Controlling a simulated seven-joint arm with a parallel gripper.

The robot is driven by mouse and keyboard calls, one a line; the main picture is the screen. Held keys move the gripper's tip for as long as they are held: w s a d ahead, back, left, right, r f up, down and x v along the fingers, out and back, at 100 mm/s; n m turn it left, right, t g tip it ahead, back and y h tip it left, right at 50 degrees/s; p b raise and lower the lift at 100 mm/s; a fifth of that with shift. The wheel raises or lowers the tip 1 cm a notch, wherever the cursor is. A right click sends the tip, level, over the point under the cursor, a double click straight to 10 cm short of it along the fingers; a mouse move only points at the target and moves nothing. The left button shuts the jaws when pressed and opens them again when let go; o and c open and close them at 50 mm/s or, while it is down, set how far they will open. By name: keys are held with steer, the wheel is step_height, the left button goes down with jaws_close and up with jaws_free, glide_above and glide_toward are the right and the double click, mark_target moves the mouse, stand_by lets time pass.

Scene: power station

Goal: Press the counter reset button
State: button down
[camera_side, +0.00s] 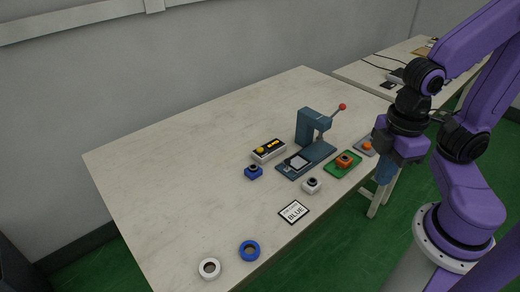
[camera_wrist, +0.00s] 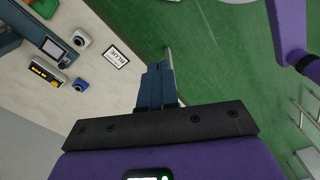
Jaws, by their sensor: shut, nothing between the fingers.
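The counter (camera_side: 268,151) is a small white box with a black face, lit orange digits and a round yellow button (camera_side: 261,150) at its left end. It stands on the table left of the blue-grey press. The counter also shows at the left of the wrist view (camera_wrist: 46,73), with the yellow button (camera_wrist: 55,84) at its lower right end. My gripper (camera_side: 385,178) is shut and empty, with blue fingers pointing down near the table's right edge, well apart from the counter. Its closed fingers (camera_wrist: 157,72) also show in the wrist view.
The lever press (camera_side: 305,126) with a red knob stands right of the counter. A blue block (camera_side: 253,172), a white block (camera_side: 312,185), an orange block on a green plate (camera_side: 345,170) and a grey box with an orange button (camera_side: 367,146) are nearby. A "BLUE" card (camera_side: 293,212) and two rings lie in front.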

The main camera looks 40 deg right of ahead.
steer(key=w+a+f+m+t+y, duration=0.2)
steer(key=w+a+m, duration=0.4)
steer(key=w, duration=0.6)
steer(key=m+t+h, duration=0.1)
steer(key=m+t, duration=0.6)
steer(key=m, duration=0.8)
glide_above(262, 150)
step_height(262, 150, down, 12)
steer(key=shift+r, duration=0.15)
steer(key=shift+s+n, duration=0.1)
steer(key=shift+n, duration=0.2)
steer(key=shift+f, duration=4.45)
steer(key=shift+f, duration=0.15)
steer(key=shift+f, duration=0.25)
